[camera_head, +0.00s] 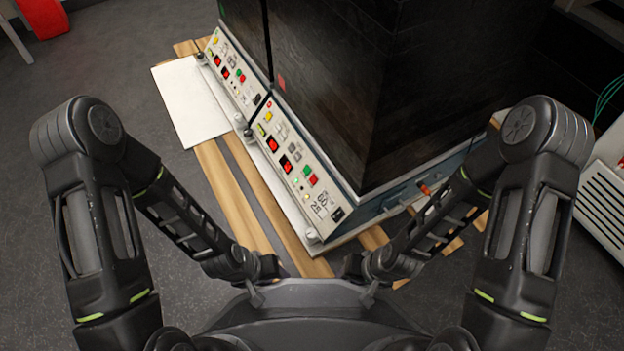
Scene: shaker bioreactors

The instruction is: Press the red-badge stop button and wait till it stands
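A small red badge (281,83) sits on the dark casing of the nearer shaker (390,90). Below it, the shaker's slanted control panel (297,160) carries red displays, a green button (307,170) and a red button (313,180) beside it. A black switch (338,214) is at the panel's near end. My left gripper (262,284) and my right gripper (364,282) are low in front of my body, nearer to me than the panel and apart from the buttons. Their fingers are small and partly hidden, so I cannot tell their opening.
A second shaker's panel (232,75) with similar buttons stands further back, with a green badge (221,9) on its casing. The shakers rest on wooden slats (225,185). A white board (190,103) lies at left. A white vented unit (603,195) stands at right.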

